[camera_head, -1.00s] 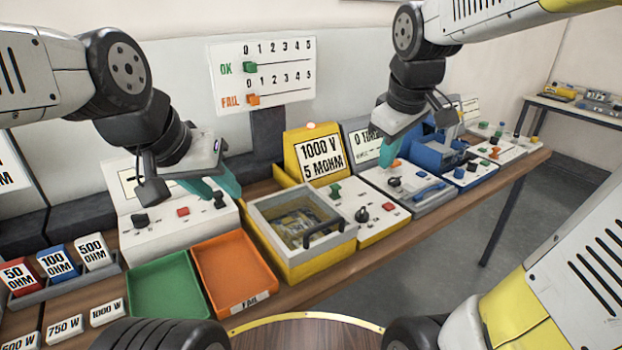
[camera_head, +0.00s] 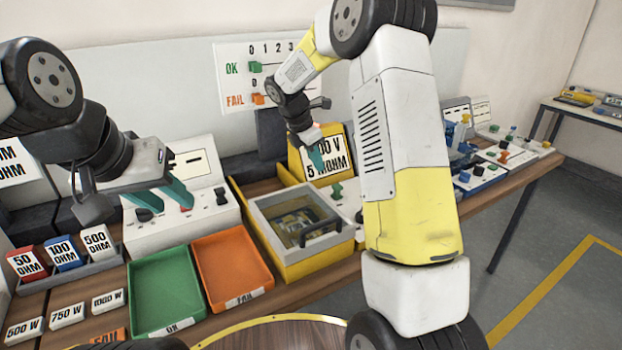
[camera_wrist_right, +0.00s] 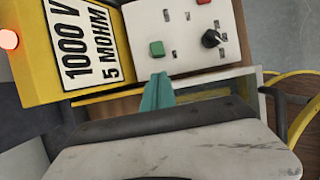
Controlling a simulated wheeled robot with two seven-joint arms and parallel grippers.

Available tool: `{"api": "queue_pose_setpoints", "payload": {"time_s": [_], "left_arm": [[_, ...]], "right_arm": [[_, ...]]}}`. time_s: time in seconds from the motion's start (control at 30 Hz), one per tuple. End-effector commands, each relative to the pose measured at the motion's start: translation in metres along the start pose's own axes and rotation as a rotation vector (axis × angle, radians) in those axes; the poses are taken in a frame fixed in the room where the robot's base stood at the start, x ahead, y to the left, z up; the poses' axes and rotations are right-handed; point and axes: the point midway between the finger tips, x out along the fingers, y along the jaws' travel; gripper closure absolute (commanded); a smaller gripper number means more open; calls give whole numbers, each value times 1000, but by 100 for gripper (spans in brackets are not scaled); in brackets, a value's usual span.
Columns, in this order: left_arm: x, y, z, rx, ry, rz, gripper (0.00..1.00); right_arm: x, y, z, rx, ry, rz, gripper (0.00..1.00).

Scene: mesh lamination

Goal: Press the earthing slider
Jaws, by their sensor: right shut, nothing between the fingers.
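My right gripper (camera_head: 316,160) is shut and empty. It hangs in front of the yellow tester's sign (camera_head: 325,150), which reads 1000 V 5 MOHM. In the right wrist view its teal fingers (camera_wrist_right: 157,92) point toward the white control panel (camera_wrist_right: 172,65), just short of a green knob (camera_wrist_right: 157,48). A black knob (camera_wrist_right: 211,39) and part of a red button (camera_wrist_right: 203,2) are on the same panel. No part is labelled as the earthing slider, so I cannot tell which it is. My left gripper (camera_head: 176,206) is open and empty over the white tester at left.
A lidded box (camera_head: 300,222) with a black handle stands beside the yellow tester's panel. Green (camera_head: 165,295) and orange (camera_head: 232,270) trays lie at its left. My right forearm hides the middle of the bench.

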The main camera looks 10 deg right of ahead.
Motion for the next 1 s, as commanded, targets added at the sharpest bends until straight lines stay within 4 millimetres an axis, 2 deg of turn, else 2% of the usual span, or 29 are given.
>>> {"api": "queue_pose_setpoints", "payload": {"time_s": [0.37, 0.57, 0.8, 1.0], "left_arm": [[0, 0, 0, 0, 0, 0, 64], [0, 0, 0, 0, 0, 0, 64], [0, 0, 0, 0, 0, 0, 64], [0, 0, 0, 0, 0, 0, 64]], "right_arm": [[4, 0, 0, -1, 0, -2, 100], [30, -1, -1, -1, 1, -5, 100], [74, -1, -1, -1, 1, -5, 100], [96, 0, 0, 1, 1, -2, 100]]}}
